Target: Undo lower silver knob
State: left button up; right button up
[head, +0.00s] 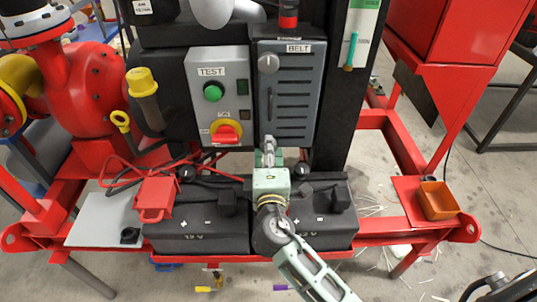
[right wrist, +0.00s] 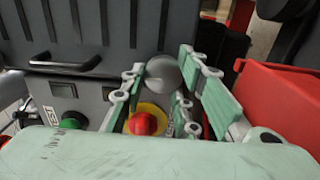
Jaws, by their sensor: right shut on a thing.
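The lower silver knob (right wrist: 163,73) is a round grey knob on the dark BELT cover (head: 290,85). In the right wrist view it sits between the two pale green fingers of my right gripper (right wrist: 162,66). In the head view the right gripper (head: 268,147) reaches up to the cover's lower edge and hides most of this knob. The gripper is shut on the knob. The upper silver knob (head: 268,64) is at the cover's top left, under the BELT label, and nothing touches it. The cover lies flat against its housing. My left gripper is not in view.
Left of the cover is a grey panel with a green TEST button (head: 213,92) and a red-on-yellow switch (head: 226,132). Black batteries (head: 200,235) stand below. An orange bin (head: 438,201) sits on the red frame at right. A red box (right wrist: 280,100) is near the fingers.

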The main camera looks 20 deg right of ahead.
jog(key=shift+w+d+r, duration=0.1)
jog(key=shift+r, duration=0.5)
jog(key=o, duration=0.9)
jog(key=shift+o, duration=0.6)
jog(key=shift+f, duration=0.2)
jog(key=shift+f, duration=0.1)
jog(key=v, duration=1.2)
